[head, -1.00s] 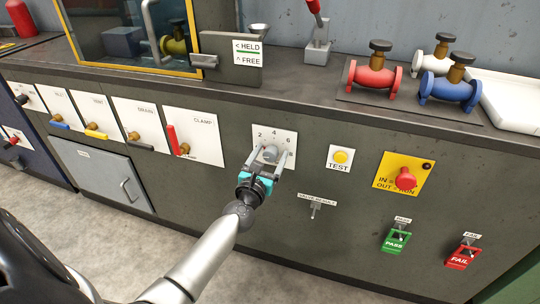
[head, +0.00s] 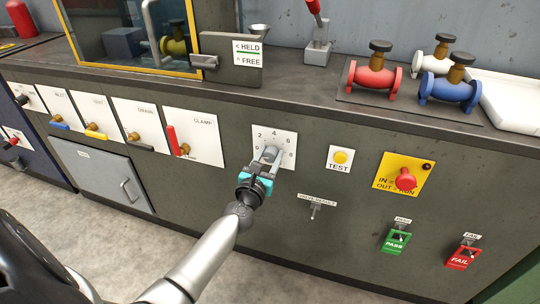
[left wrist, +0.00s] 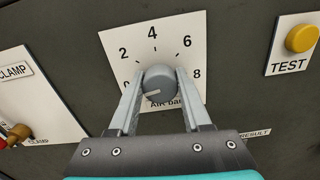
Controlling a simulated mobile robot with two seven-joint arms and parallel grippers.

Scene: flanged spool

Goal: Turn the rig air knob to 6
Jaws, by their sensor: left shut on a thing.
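The rig air knob (left wrist: 158,82) is a round grey knob on a white dial plate (left wrist: 117,42) marked 0, 2, 4, 6 and 8. In the left wrist view, its pale pointer line points left and slightly down, toward the 0 side. The plate also shows on the dark cabinet front in the head view (head: 288,137). My left gripper (head: 270,156) is shut on the knob, one finger on each side. The fingers hide part of the plate's lower half and most of the 0. My right gripper is not in view.
A yellow TEST button (head: 340,157) is right of the plate, and a red knob (head: 405,180) on a yellow plate is farther right. The CLAMP panel with its red lever (head: 172,140) is on the left. A small toggle (head: 314,211) is below right.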

